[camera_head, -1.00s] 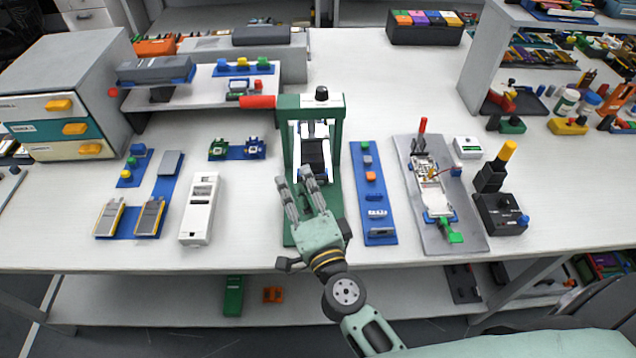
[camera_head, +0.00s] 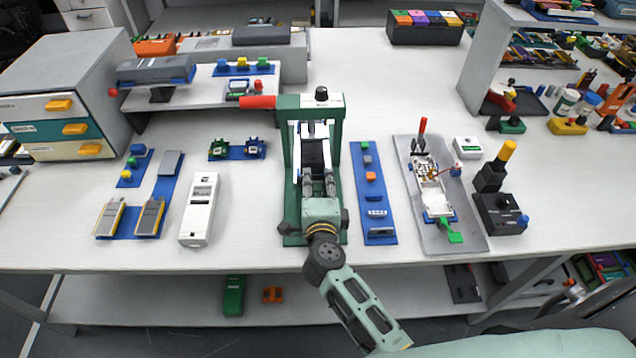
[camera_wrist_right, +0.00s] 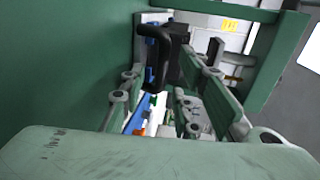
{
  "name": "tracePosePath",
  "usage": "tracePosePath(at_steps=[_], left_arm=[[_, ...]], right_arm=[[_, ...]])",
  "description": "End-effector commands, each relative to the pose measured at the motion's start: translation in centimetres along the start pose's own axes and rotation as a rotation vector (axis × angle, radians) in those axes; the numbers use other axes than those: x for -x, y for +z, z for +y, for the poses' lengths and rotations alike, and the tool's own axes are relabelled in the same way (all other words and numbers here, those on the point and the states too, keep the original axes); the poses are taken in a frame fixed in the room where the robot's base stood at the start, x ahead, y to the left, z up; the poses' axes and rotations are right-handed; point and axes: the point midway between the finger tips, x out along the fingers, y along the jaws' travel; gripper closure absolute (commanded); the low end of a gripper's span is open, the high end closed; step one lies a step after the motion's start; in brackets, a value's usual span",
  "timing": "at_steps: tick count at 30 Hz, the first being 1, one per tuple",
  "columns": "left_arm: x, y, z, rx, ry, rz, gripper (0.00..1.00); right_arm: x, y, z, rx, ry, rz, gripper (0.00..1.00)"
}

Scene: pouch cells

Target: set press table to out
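The press (camera_head: 338,135) is a green frame with a black knob on top and a red lever (camera_head: 258,102) sticking out to the left. Its press table (camera_head: 313,153), a dark plate between pale rails, lies within the frame. My right gripper (camera_head: 318,182) is low over the front of the press base, its two fingers apart and pointing toward the press table. In the right wrist view, a black handle-like part (camera_wrist_right: 160,48) shows ahead between the open fingers (camera_wrist_right: 163,80). I cannot tell whether they touch it. My left gripper is out of view.
A blue strip with small parts (camera_head: 368,200) lies close right of the press, and a grey fixture plate (camera_head: 460,215) lies beyond it. A white handheld device (camera_head: 199,210) and a blue tray (camera_head: 168,187) lie to the left. Bare tabletop lies between the white device and the press.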

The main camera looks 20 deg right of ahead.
Motion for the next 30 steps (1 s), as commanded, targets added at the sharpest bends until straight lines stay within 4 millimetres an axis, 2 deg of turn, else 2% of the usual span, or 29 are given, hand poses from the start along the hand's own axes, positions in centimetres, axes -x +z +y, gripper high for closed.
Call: tracePosePath(at_steps=[7, 17, 30], left_arm=[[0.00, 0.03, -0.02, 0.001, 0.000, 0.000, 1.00], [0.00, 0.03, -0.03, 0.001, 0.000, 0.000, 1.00], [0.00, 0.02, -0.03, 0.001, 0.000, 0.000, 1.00]], right_arm=[[-0.12, -0.02, -0.01, 0.000, 0.000, 0.000, 0.71], [-0.09, -0.02, -0.01, 0.000, -0.001, 0.000, 0.99], [-0.08, -0.01, 0.02, 0.001, 0.000, 0.000, 1.00]])
